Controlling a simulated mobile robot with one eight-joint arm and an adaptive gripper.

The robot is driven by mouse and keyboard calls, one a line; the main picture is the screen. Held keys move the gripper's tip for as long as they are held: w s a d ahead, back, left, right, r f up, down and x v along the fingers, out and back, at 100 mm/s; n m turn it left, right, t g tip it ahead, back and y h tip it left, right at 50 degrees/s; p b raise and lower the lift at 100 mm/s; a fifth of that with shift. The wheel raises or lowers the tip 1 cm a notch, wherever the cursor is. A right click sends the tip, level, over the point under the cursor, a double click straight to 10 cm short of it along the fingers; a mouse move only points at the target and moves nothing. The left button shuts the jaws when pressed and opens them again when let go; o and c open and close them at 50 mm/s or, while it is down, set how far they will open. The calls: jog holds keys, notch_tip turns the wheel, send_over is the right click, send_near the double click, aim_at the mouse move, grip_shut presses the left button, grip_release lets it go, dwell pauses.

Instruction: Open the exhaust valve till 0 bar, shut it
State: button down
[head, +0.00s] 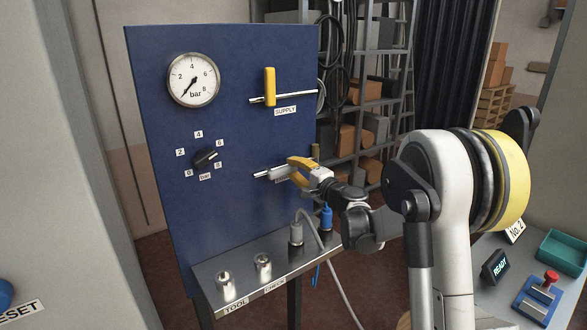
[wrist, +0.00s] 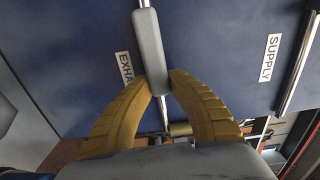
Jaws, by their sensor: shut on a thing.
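The exhaust valve's grey lever (wrist: 150,45) lies in line with its metal pipe in the wrist view. The lever also shows in the head view (head: 279,173), low on the blue panel. My gripper (wrist: 163,84) has its yellow fingers shut on the lever's lower end as seen in the wrist view; in the head view my gripper (head: 291,171) covers part of the valve. The EXHAUST label (wrist: 124,66) is partly hidden. The round pressure gauge (head: 194,80) has its needle pointing lower left, at about 0 bar.
The yellow SUPPLY lever (head: 270,86) stands upright, across its pipe, above the exhaust valve. A black selector knob (head: 206,157) sits at left on the panel. Below is a metal shelf (head: 245,277) with metal pegs, a grey fitting with a hose and a blue fitting (head: 327,217).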

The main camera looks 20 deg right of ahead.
jog(key=c, duration=1.2)
grip_release()
jog(key=shift+w, duration=0.1)
jog(key=v, duration=1.2)
